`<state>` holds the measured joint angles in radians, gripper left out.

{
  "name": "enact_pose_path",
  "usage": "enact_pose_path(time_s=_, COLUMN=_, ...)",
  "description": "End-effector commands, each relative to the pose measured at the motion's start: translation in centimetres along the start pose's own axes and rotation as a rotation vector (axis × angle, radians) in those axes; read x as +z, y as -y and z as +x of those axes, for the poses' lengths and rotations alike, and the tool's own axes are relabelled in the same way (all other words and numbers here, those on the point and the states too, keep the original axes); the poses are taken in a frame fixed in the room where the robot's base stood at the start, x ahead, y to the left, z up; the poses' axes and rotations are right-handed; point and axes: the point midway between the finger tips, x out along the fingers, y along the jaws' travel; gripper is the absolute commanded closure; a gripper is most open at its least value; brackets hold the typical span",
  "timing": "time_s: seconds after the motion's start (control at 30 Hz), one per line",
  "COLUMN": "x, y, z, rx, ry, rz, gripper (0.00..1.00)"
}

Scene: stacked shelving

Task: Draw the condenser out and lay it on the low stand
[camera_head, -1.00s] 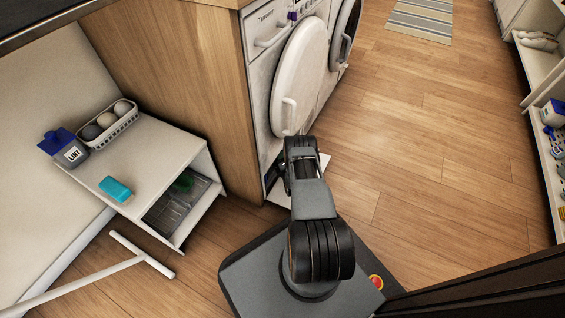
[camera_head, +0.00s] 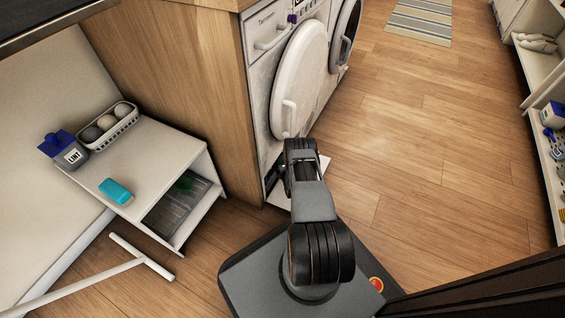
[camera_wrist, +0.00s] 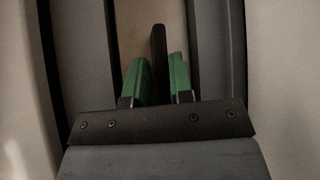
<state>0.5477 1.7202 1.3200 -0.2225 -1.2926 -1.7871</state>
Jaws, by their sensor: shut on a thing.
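My gripper (camera_wrist: 158,62) shows in the wrist view with its two green-padded fingers on either side of a thin dark upright piece, which I take as the condenser's handle (camera_wrist: 158,40). It is shut on that piece. Grey bars run along both sides, with a beige surface behind; the rest of the condenser cannot be made out. In the head view my arm reaches down to the dryer's (camera_head: 263,85) low opening, and the arm hides the gripper and the condenser. The low white stand (camera_head: 150,165) is at the left, with an open shelf below.
On the stand are a lint box (camera_head: 68,152), a basket of balls (camera_head: 128,125) and a teal item (camera_head: 115,190). A white T-shaped pole (camera_head: 130,262) lies front left.

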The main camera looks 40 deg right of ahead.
Motion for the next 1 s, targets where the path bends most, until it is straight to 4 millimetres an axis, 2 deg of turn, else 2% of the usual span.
enact_pose_path(time_s=0.07, x=-0.03, y=0.02, z=-0.01, rx=-0.001, ry=-0.001, rz=-0.004, gripper=1.00)
enact_pose_path(time_s=0.1, x=-0.03, y=0.03, z=-0.01, rx=-0.001, ry=-0.001, rz=-0.005, gripper=0.81)
enact_pose_path(time_s=0.3, x=-0.03, y=0.02, z=-0.01, rx=0.000, ry=-0.001, rz=-0.004, gripper=1.00)
enact_pose_path(time_s=1.0, x=0.29, y=0.16, z=-0.29, rx=-0.001, ry=0.000, rz=-0.006, gripper=1.00)
